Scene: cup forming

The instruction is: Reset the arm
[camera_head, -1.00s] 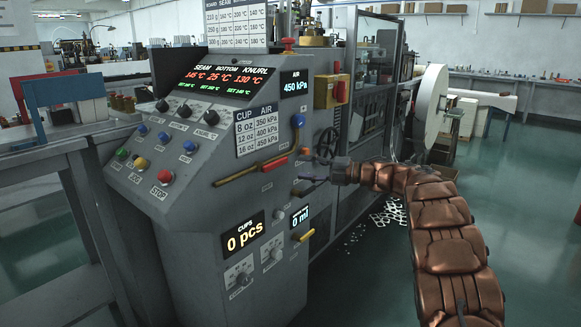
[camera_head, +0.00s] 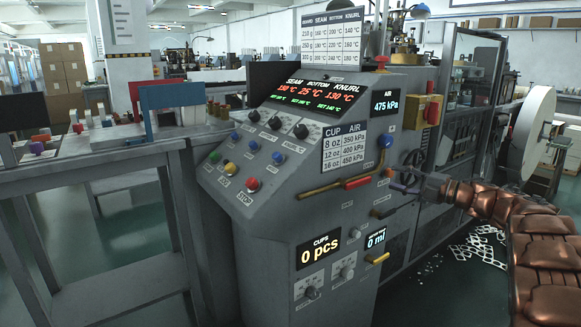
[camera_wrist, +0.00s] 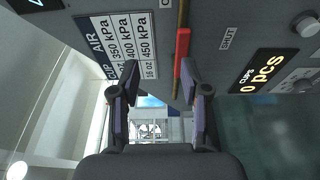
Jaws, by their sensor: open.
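My copper-coloured arm reaches in from the right in the head view. My gripper (camera_head: 398,196) is beside the right side of the grey control console (camera_head: 290,220), near a lever with a red grip (camera_head: 357,182). In the wrist view, my gripper (camera_wrist: 165,85) has its two fingers apart with nothing between them. The red grip (camera_wrist: 183,52) shows just beyond the fingers, against the console face. I cannot tell whether a finger touches it. The console shows 0 pcs, 0 ml and AIR 475 kPa on its displays.
A blue-knobbed lever (camera_head: 385,142) and a yellow-handled valve (camera_head: 378,258) stick out from the console's right side. A yellow box with a red knob (camera_head: 422,111) is behind. A large white roll (camera_head: 533,125) stands at right. A workbench (camera_head: 110,160) is at left.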

